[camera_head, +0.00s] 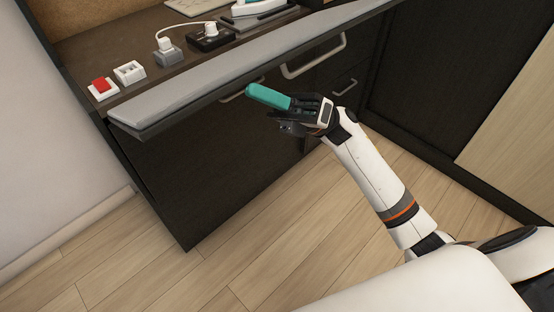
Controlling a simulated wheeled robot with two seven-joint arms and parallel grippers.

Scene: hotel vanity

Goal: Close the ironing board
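The ironing board (205,78) is a long, grey padded panel with a dark edge. It sticks out along the front of the dark cabinet, below the counter top. My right gripper (268,97), with teal fingertips, is in front of the cabinet and close to the board's front edge. I cannot tell whether it touches the board. Only one teal finger shape shows, so its opening cannot be judged. Nothing is seen held in it. My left gripper is not in view.
On the counter are a red switch (102,86), a white socket (129,72), plugs in sockets (167,52) and an iron (257,7) near the top edge. The cabinet front (215,150) has pale handles (315,62). The wooden floor (190,280) in front is clear.

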